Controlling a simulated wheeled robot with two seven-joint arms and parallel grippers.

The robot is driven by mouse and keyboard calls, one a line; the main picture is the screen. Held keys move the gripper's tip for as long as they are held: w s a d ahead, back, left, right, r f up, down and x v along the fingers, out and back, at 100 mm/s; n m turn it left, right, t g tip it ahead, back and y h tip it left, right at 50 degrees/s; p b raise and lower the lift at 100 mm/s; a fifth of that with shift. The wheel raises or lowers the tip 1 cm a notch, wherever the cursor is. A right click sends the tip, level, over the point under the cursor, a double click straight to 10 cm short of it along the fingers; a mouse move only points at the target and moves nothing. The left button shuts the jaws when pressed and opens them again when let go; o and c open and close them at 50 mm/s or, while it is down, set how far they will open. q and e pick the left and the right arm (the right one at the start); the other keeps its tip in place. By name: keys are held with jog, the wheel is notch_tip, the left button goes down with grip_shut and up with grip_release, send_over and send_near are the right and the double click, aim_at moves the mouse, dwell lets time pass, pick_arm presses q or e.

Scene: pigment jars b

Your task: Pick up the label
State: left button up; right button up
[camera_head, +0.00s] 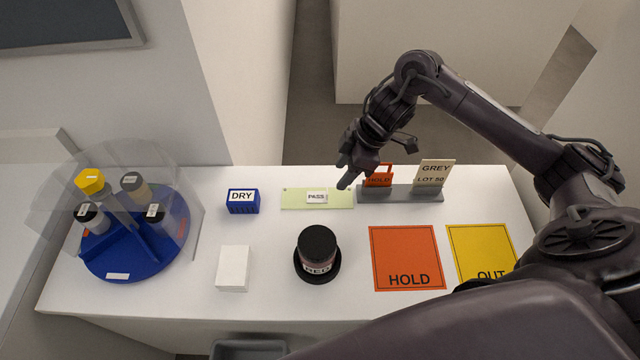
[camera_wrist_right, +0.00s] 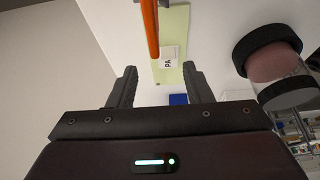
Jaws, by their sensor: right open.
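A small white label reading PASS (camera_head: 317,197) lies on a pale green strip (camera_head: 291,199) on the white table; part of it shows in the wrist view (camera_wrist_right: 169,57). An orange HOLD card (camera_head: 379,179) and a cream GREY LOT 50 card (camera_head: 433,173) stand in a grey rack (camera_head: 400,194) to the right. My right gripper (camera_head: 346,183) is above the table between the strip and the orange card. In the wrist view its fingers (camera_wrist_right: 160,88) are apart with nothing held; an orange edge (camera_wrist_right: 151,28), apparently the card, is ahead of them. My left gripper is out of view.
A dark-lidded RED jar (camera_head: 318,250) stands in front of the strip. A blue DRY block (camera_head: 242,201) and white block (camera_head: 233,268) are left. Orange HOLD (camera_head: 405,255) and yellow OUT (camera_head: 480,247) mats lie right. A blue carousel (camera_head: 130,262) holds several jars.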

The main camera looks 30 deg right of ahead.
aim_at(329, 197)
jog(key=shift+s+a+f+p, duration=0.25)
jog(key=shift+a+f+p, duration=0.35)
jog(key=shift+a+f, duration=0.55)
jog(key=x, duration=0.2)
jog(key=shift+w+a+f, duration=0.1)
jog(key=shift+w+f, duration=0.1)
jog(key=shift+f, duration=0.1)
jog(key=shift+w+a+f, duration=0.1)
jog(key=shift+f, duration=0.35)
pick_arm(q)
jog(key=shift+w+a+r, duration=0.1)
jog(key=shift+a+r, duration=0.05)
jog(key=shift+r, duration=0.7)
pick_arm(e)
grip_shut()
